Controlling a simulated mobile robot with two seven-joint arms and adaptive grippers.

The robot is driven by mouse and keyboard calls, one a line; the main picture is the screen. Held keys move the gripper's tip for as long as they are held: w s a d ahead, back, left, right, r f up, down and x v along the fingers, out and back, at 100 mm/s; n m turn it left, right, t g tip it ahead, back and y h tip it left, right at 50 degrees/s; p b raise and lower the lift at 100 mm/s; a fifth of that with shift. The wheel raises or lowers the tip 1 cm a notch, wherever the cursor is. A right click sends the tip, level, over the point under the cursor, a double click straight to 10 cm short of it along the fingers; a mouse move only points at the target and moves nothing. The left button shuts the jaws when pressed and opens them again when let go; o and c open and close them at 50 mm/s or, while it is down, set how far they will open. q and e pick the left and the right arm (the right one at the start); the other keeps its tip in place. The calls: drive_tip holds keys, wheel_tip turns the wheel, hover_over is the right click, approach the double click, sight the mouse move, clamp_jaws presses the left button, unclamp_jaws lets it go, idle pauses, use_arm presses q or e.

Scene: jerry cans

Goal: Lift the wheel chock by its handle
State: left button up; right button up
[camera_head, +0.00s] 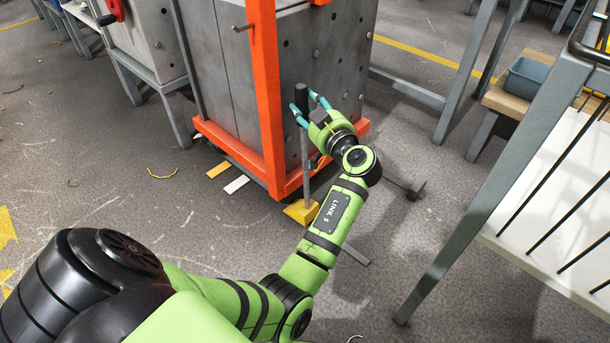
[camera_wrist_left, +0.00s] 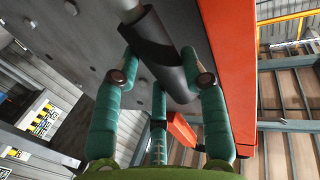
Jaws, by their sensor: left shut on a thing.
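The wheel chock (camera_head: 300,213) is a small yellow wedge low by the front foot of the orange frame. Its long upright grey handle (camera_head: 305,170) ends in a dark grip (camera_head: 301,92) at the top. My left gripper (camera_head: 305,102) is shut on the handle at this grip, with teal fingers on either side of it. In the left wrist view the dark grip (camera_wrist_left: 165,50) lies between the fingers. I cannot tell whether the chock touches the floor. My right gripper is not in view.
A large grey metal block (camera_head: 335,60) in an orange frame (camera_head: 267,100) stands right behind the handle. A grey-framed table (camera_head: 465,235) with a wire rack is at right. A blue bin (camera_head: 530,80) sits on a wooden top. Floor at lower left is mostly clear.

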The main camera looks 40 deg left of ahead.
sight(307, 95)
use_arm(q)
wheel_tip(307, 95, up, 3)
drive_tip(key=shift+p, duration=0.3)
clamp_jaws()
drive_tip(key=shift+r+p, duration=0.75)
drive_tip(key=shift+r, duration=0.25)
drive_tip(key=shift+s, duration=0.1)
